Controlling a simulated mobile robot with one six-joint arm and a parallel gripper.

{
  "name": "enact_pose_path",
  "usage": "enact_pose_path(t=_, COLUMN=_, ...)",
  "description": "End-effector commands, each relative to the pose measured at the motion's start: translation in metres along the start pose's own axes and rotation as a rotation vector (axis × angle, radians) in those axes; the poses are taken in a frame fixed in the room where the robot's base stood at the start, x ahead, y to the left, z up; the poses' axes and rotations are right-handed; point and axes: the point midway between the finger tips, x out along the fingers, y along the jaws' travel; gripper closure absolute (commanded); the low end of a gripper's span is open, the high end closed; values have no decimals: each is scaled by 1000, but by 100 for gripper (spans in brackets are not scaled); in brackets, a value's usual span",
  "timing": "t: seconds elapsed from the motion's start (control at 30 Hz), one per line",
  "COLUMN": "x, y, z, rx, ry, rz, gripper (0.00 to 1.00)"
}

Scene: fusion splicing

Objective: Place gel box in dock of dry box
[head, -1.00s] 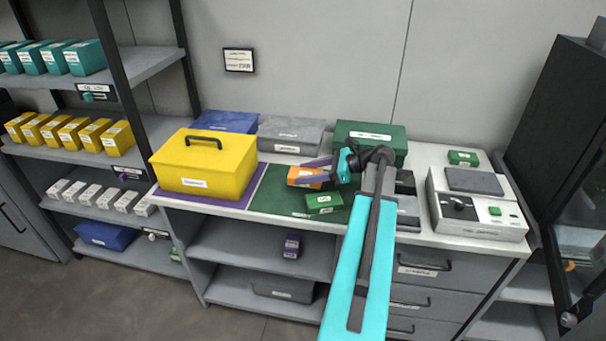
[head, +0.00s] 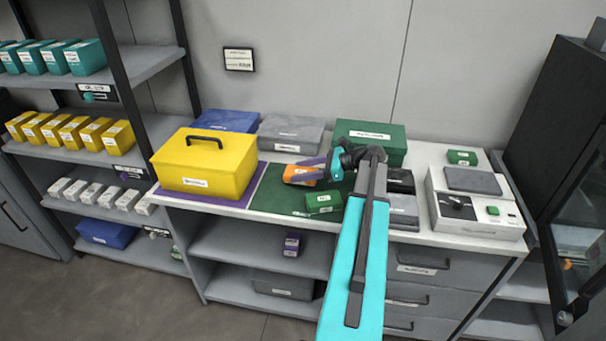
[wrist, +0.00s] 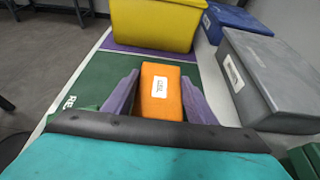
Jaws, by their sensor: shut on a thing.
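My gripper (head: 310,172) is shut on an orange box (head: 297,174) with a white label, above the green mat on the counter. In the wrist view the orange box (wrist: 161,100) sits between the two purple fingers of my gripper (wrist: 161,80). The label is too blurred to read, so I cannot tell for certain that it is the gel box. A yellow case (head: 205,168) with a black handle stands shut on a purple mat to the left. I cannot tell which container is the dry box, and no dock is clearly visible.
A small green box (head: 323,202) lies on the green mat (head: 268,192). Blue (head: 228,121), grey (head: 290,133) and green (head: 362,130) cases line the back. A white device (head: 477,213) stands at right. Shelves (head: 80,150) with small boxes are at left.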

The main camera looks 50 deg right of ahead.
Motion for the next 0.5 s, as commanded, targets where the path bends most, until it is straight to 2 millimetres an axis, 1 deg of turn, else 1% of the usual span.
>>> enact_pose_path(t=0.2, x=6, y=0, z=-14, rx=1, ry=-1, rz=1, gripper=76)
enact_pose_path(t=0.5, x=7, y=0, z=-16, rx=-1, ry=-1, rz=1, gripper=76)
